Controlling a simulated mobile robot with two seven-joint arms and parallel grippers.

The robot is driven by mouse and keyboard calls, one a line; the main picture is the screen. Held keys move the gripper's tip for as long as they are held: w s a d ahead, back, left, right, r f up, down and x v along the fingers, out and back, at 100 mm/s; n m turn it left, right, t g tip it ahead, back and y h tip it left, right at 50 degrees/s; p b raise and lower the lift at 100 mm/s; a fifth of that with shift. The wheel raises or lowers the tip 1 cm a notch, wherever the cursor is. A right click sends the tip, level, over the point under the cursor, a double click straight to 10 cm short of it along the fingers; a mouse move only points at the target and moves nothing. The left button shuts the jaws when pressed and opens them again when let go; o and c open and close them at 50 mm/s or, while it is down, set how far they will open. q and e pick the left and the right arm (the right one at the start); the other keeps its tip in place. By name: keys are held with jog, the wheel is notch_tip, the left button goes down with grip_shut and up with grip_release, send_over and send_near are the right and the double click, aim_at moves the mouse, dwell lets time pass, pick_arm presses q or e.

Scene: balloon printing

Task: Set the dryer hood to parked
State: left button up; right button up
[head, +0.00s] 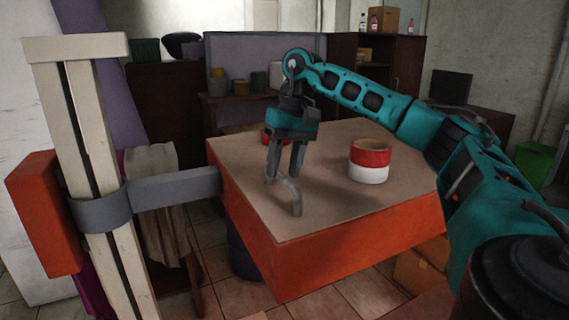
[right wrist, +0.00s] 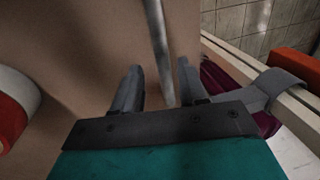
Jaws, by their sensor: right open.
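The dryer hood (head: 330,258) appears to be the large orange box with a flat tan top, in the middle of the head view. A grey arm (head: 175,188) joins it to a pale upright post (head: 92,140) at left. A thin grey bent handle (head: 294,194) stands on its top near the left edge. My right gripper (head: 282,172) points down at the handle with its fingers open. In the right wrist view the handle bar (right wrist: 158,40) runs between the spread fingers (right wrist: 159,75); contact cannot be told. My left gripper is not in view.
A red and white hollow cylinder (head: 369,174) stands on the tan top, right of my gripper. A smaller red item is partly hidden behind the gripper. An orange block (head: 42,215) is on the post's left side. Dark cabinets and shelves stand behind.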

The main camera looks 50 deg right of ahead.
notch_tip(320, 180, up, 13)
jog(key=s+d+p, duration=0.1)
jog(key=d+p, duration=0.1)
jog(key=shift+f, duration=0.2)
dwell(0.4)
jog(key=shift+d, duration=0.1)
dwell(0.6)
